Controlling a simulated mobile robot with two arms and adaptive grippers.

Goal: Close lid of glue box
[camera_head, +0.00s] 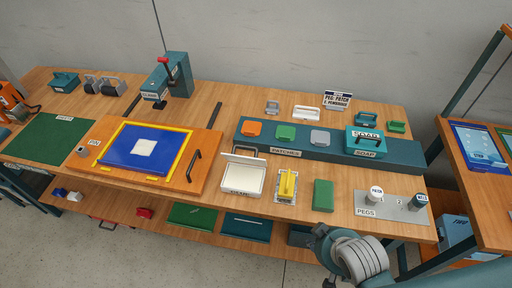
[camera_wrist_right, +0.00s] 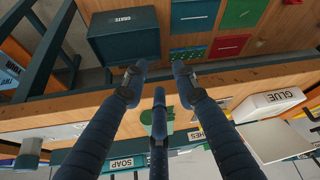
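The white glue box (camera_head: 241,178) stands on the workbench left of centre in the head view, with its lid (camera_head: 244,159) raised at the back and the inside showing. In the right wrist view the glue box (camera_wrist_right: 268,105) is at the right, upside down in the picture, with the pale open lid (camera_wrist_right: 278,139) beyond it. My right gripper (camera_wrist_right: 160,80) is open and empty, with its fingers apart over the bench's front edge, to the side of the box and not touching it. My left gripper is not in view.
A yellow item on a white base (camera_head: 287,185) and a green block (camera_head: 323,195) stand right of the box. Behind is a raised teal shelf (camera_head: 300,147) with coloured pieces and a soap box (camera_head: 364,140).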

